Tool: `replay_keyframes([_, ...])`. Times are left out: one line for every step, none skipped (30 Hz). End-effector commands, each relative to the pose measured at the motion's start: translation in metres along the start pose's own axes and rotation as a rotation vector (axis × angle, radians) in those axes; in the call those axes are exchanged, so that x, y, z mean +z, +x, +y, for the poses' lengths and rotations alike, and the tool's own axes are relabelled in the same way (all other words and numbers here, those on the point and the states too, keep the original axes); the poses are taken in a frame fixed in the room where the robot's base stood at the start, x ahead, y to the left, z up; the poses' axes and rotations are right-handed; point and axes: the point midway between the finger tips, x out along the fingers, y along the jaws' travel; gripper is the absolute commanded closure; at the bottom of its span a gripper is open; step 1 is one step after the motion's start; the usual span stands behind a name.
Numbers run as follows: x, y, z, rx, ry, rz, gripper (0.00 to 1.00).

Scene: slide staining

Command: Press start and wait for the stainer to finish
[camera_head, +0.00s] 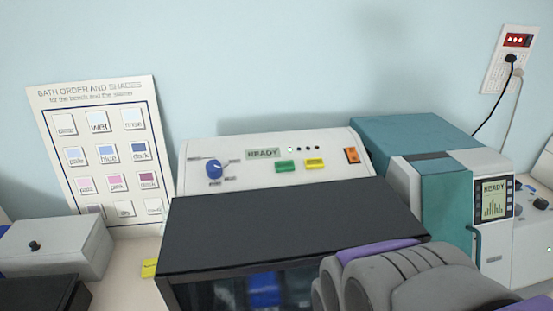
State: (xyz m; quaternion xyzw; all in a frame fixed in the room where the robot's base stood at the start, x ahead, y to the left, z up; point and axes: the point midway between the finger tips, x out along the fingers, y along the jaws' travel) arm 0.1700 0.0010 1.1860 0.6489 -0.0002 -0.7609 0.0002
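The stainer (290,222) stands in the middle, with a dark lid and a glass front; something blue shows dimly inside. Its white panel (230,178) has a display (263,153) reading READY, small lamps, a blue knob (214,168), a green button (285,167), a yellow button (315,164) and an orange switch (352,155). The button labels are too small to read. My grey arm with a purple band covers the lower right, in front of the stainer's right side. My gripper's fingers are not in view.
A teal machine (445,197) with its own READY screen (494,199) stands to the right, cabled to a wall outlet (512,58). A bath order chart (110,145) leans on the wall at left. A grey box (60,250) and a yellow tag (149,267) lie at lower left.

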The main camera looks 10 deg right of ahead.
Motion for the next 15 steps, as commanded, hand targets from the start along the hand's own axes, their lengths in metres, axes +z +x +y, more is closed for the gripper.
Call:
replay_keyframes([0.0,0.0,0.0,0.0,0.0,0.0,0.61])
replay_keyframes([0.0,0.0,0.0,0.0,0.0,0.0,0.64])
replay_keyframes([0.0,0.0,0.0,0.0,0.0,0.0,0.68])
replay_keyframes([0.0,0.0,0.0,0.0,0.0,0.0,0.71])
replay_keyframes([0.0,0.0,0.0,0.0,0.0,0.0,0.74])
replay_keyframes([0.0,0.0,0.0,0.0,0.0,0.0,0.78])
replay_keyframes([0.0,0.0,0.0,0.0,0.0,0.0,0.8])
replay_keyframes([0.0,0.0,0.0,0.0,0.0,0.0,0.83])
replay_keyframes([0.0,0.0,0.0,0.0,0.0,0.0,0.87])
replay_keyframes([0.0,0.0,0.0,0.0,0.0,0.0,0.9])
replay_keyframes([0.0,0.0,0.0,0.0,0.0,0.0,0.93])
replay_keyframes([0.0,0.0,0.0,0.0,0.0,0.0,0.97])
replay_keyframes([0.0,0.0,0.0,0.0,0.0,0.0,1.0])
replay_keyframes([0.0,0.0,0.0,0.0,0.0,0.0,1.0])
replay_keyframes([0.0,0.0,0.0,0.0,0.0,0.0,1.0])
